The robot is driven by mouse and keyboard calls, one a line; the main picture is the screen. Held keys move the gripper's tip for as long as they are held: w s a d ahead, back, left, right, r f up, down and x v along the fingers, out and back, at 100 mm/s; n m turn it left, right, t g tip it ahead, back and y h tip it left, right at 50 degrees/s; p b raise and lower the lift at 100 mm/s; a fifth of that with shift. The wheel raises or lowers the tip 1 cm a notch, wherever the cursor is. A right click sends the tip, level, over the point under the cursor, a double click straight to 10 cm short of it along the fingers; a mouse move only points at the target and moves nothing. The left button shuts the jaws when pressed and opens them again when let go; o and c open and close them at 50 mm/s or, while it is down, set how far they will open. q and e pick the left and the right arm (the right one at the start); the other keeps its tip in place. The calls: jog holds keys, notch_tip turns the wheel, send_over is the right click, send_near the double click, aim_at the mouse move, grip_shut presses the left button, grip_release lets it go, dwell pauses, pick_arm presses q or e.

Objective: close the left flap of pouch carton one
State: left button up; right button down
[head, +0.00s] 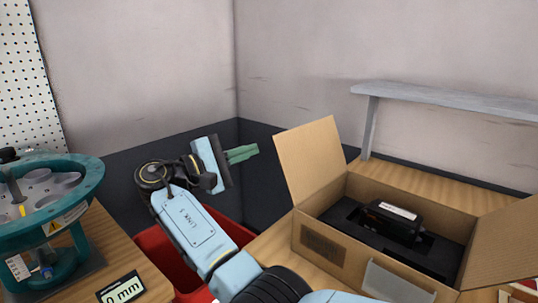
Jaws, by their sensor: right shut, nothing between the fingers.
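An open brown cardboard carton (318,243) stands on the wooden table at the right. Its left flap (310,158) stands up and leans outward to the left. Its right flap (506,238) is also open, tilted out to the right. A black device (388,222) with a pale label lies in a dark insert inside. A clear grey pouch (398,284) is on the carton's front side. My right gripper (243,154) is left of the left flap, its green fingers shut and empty, pointing toward the flap with a gap between. My left gripper is not in view.
A teal ring-shaped fixture (55,220) with pale cups stands on the left table, near a display reading 0 mm (121,290). A red bin (170,265) sits between the tables, partly behind my arm. A grey shelf (440,98) stands behind the carton.

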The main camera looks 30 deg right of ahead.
aim_at(315, 155)
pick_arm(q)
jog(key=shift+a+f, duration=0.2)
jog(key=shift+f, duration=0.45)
pick_arm(e)
jog(key=s+d+r, duration=0.2)
jog(key=d, duration=0.8)
jog(key=shift+s+r, duration=0.3)
pick_arm(q)
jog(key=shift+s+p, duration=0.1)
jog(key=shift+p, duration=0.2)
pick_arm(e)
jog(key=shift+d, duration=0.1)
